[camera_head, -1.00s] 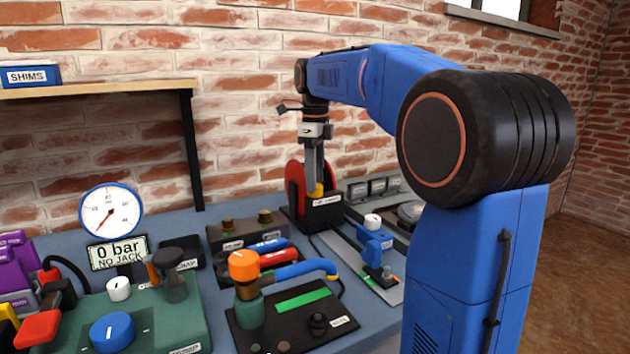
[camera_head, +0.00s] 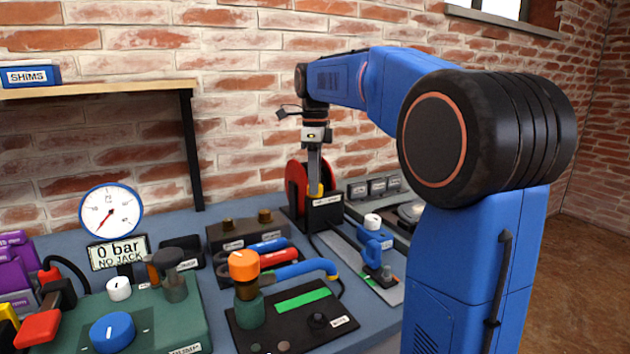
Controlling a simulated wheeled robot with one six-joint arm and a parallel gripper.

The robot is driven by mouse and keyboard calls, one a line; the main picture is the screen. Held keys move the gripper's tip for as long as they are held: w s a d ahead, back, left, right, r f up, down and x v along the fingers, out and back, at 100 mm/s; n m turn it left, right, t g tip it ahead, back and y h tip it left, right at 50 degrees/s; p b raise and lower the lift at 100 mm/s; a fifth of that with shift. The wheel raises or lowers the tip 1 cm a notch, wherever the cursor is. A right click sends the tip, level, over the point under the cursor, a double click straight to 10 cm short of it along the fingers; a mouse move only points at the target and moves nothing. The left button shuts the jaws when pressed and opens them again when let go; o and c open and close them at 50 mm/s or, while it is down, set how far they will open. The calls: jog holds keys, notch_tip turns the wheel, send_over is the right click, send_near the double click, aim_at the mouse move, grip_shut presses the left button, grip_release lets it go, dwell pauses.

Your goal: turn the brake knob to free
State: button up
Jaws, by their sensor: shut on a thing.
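The brake unit is a black box (camera_head: 322,213) with a pale label, standing on the bench near the wall, with a red disc (camera_head: 294,186) behind it. A small yellow knob (camera_head: 316,190) sits on top of the box; I take it for the brake knob. My gripper (camera_head: 315,186) points straight down and is shut on this knob. The fingers hide most of the knob, so I cannot tell its setting. The label is too small to read.
A green panel (camera_head: 190,322) with a blue knob stands front left, below a gauge (camera_head: 110,212) over a "0 bar NO JACK" sign. An orange-topped valve (camera_head: 243,265) stands front centre. A blue clamp (camera_head: 372,243) stands right of the box. A shelf (camera_head: 100,88) is at upper left.

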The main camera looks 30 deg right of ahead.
jog(key=shift+n, duration=1.4)
jog(key=o, duration=1)
jog(key=shift+o, duration=0.2)
notch_tip(320, 180, up, 17)
jog(key=shift+r, duration=0.2)
